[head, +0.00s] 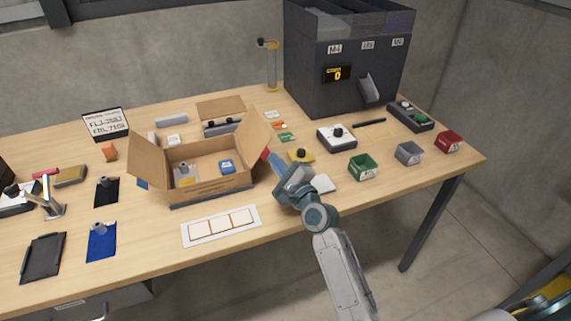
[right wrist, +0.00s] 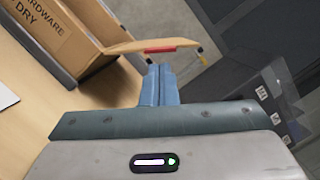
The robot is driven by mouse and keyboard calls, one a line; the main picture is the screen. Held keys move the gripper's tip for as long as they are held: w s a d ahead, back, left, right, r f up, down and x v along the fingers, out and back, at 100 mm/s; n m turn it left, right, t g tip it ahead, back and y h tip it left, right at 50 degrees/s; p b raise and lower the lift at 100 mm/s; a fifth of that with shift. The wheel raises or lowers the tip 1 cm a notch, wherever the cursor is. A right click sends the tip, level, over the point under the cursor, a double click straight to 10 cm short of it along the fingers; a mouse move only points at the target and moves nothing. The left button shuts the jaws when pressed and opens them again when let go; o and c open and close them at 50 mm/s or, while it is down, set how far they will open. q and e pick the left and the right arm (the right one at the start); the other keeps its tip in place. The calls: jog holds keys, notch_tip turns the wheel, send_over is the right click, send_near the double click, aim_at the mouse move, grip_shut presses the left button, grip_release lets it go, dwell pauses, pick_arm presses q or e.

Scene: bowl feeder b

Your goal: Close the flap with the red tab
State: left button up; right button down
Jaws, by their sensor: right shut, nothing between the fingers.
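An open cardboard box (head: 212,189) stands on the table. Its right flap (head: 250,136) stands up and leans outward, with a red tab (head: 264,154) at its edge. The left flap (head: 148,160) also stands open. The right wrist view shows the box side (right wrist: 52,38) with printed words, the flap (right wrist: 125,47) and its red tab (right wrist: 160,49). My right gripper (head: 272,158) is shut and empty, outside the box at the right flap. Its blue fingertips (right wrist: 160,72) sit close to the tab; I cannot tell whether they touch. My left gripper is out of view.
A blue item (head: 227,166) lies inside the box. A white card with frames (head: 221,226) lies in front. A green bin (head: 363,167), a grey bin (head: 409,153) and a red bin (head: 449,142) stand to the right. A large dark cabinet (head: 310,85) stands behind.

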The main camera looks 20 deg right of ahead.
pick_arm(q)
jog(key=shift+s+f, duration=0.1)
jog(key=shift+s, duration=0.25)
pick_arm(e)
jog(key=shift+a+r, duration=0.2)
jog(key=shift+a, duration=0.05)
